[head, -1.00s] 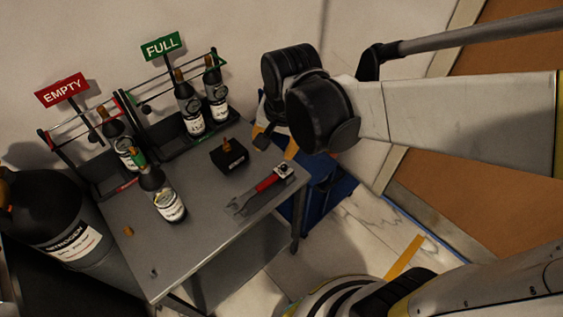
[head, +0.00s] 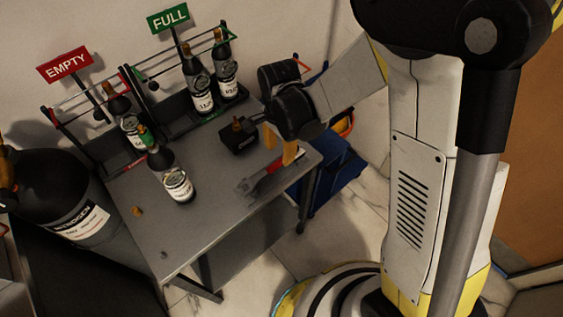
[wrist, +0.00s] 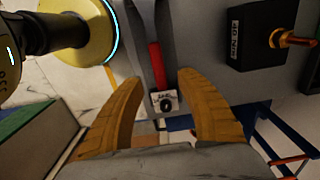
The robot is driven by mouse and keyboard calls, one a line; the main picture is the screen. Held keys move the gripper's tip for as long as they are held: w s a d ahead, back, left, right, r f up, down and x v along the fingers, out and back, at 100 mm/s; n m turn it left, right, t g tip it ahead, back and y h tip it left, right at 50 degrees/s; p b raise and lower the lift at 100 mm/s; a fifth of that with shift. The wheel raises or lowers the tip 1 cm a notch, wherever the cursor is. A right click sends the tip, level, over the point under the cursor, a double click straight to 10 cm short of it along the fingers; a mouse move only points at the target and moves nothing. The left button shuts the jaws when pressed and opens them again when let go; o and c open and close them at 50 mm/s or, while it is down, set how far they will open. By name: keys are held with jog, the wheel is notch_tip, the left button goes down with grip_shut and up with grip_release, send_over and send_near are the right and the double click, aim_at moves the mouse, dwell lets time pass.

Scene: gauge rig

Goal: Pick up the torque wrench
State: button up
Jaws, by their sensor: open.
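The torque wrench (head: 262,180), with a red handle and grey ends, lies on the right part of the grey table (head: 215,225). In the wrist view the torque wrench (wrist: 155,65) runs down between the fingers, its square white end with a dark round knob nearest to me. My gripper (head: 281,148) is over the table's right edge, by the handle end, and hides part of that end in the head view. In the wrist view my gripper (wrist: 158,92) has its two yellow fingers spread on either side of the wrench, with nothing held. The exact height gap cannot be told.
A black box (head: 238,137) with a brass fitting stands close to the wrench. A lone bottle (head: 172,175) stands on the table, with EMPTY (head: 65,64) and FULL (head: 168,18) racks behind. A nitrogen cylinder (head: 60,195) is at left. A blue bin (head: 333,180) is at right.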

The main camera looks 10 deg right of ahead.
aim_at(281, 160)
jog(key=f+b, duration=0.1)
jog(key=f, duration=0.2)
jog(key=f+b, duration=0.1)
jog(key=f, duration=0.1)
jog(key=shift+w+d+b, duration=0.15)
jog(key=shift+d+b, duration=0.1)
jog(key=shift+b, duration=0.05)
jog(key=shift+r, duration=0.15)
grip_shut()
